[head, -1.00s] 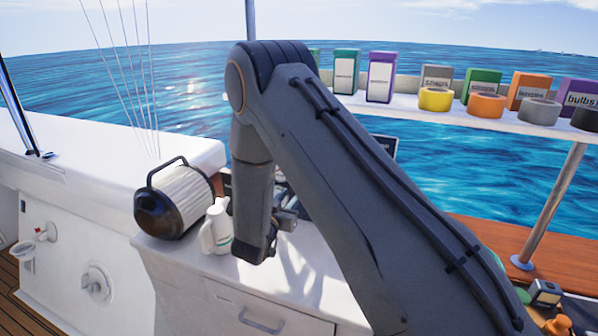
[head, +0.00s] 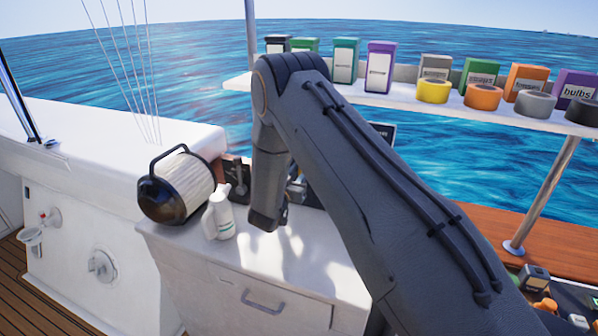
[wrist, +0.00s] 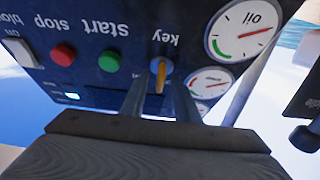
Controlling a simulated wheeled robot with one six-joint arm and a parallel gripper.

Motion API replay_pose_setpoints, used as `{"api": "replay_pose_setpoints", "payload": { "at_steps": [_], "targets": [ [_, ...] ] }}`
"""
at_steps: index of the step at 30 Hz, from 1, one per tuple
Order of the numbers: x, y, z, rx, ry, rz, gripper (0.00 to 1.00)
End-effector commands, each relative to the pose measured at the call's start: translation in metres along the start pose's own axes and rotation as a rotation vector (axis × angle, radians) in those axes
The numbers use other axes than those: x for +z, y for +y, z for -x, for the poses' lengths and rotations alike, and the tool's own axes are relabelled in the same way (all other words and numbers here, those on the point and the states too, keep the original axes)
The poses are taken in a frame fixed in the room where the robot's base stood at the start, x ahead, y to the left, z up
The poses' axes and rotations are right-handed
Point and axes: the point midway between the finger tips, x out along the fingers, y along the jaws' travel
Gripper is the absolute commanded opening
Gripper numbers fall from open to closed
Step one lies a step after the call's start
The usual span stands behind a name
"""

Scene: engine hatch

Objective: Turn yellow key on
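The yellow key (wrist: 160,78) stands out from a dark control panel (wrist: 84,22), beneath the upside-down word "key" in the wrist view. My gripper (wrist: 159,82) is at the panel, with one finger on each side of the key. The fingers are apart, with narrow gaps showing beside the key; I cannot tell whether either touches it.
Near the key are a green start button (wrist: 109,62), a red stop button (wrist: 63,54), a blower switch (wrist: 20,52) and an oil gauge (wrist: 243,30). A shelf (head: 405,99) of boxes and tape is behind.

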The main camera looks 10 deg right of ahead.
Motion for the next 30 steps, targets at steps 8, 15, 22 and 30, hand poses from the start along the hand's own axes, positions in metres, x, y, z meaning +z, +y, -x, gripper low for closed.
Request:
{"api": "replay_pose_setpoints", "payload": {
  "at_steps": [8, 15, 22, 30],
  "targets": [
    [-0.0001, -0.0003, 0.0003, 0.000, 0.000, 0.000, 0.00],
    [0.0000, -0.0007, 0.0003, 0.003, 0.000, -0.009, 0.00],
    [0.0011, -0.0020, 0.0001, 0.037, 0.001, -0.081, 0.00],
    [0.0022, -0.0037, -0.0003, 0.125, 0.001, -0.272, 0.00]
  ]
}}
